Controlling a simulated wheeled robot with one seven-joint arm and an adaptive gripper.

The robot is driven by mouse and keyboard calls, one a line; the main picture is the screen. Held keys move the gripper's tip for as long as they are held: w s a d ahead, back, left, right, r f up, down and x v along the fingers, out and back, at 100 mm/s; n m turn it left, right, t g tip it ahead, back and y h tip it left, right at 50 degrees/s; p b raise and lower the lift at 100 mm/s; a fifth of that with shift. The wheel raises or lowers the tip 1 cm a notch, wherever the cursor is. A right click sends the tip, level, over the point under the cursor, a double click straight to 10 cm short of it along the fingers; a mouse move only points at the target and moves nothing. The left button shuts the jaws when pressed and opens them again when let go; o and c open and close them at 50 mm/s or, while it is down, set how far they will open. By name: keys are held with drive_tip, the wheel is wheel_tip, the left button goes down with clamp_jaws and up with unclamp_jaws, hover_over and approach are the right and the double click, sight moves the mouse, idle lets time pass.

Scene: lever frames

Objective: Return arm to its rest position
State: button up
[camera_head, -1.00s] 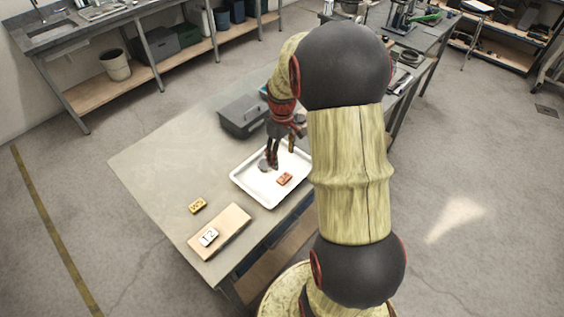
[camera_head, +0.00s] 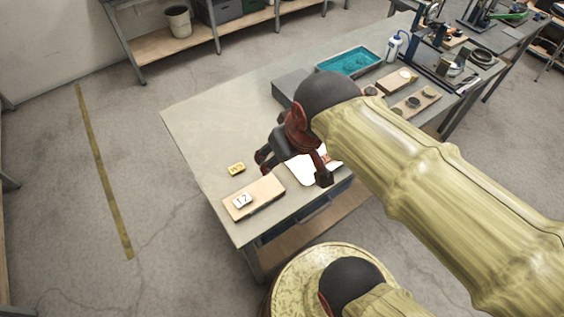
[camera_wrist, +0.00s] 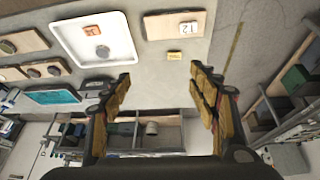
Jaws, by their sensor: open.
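My gripper (camera_head: 293,168) is open, its two fingers spread wide with nothing between them. In the head view it hangs above the front of the workbench, in front of the white tray (camera_head: 302,168), and hides much of it. In the wrist view the open fingers (camera_wrist: 162,77) frame the bench edge and the floor beyond. My arm stretches from the gripper to the lower right of the head view.
The tray, in the wrist view, holds an orange block (camera_wrist: 91,31) and a grey disc (camera_wrist: 102,52). A yellow block (camera_head: 237,169) and a wooden board (camera_head: 265,192) with a white "12" tile (camera_head: 242,200) lie nearby. A teal bin (camera_head: 349,62) stands farther back.

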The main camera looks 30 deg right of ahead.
drive_tip(key=shift+s+a+r+t, duration=0.1)
drive_tip(key=shift+s+a+t, duration=0.05)
drive_tip(key=shift+s+a, duration=0.35)
drive_tip(key=shift+s+a+t, duration=0.15)
drive_tip(key=shift+s+a, duration=0.15)
drive_tip(key=shift+s, duration=0.3)
drive_tip(key=shift+f+b, duration=0.45)
drive_tip(key=shift+f, duration=0.05)
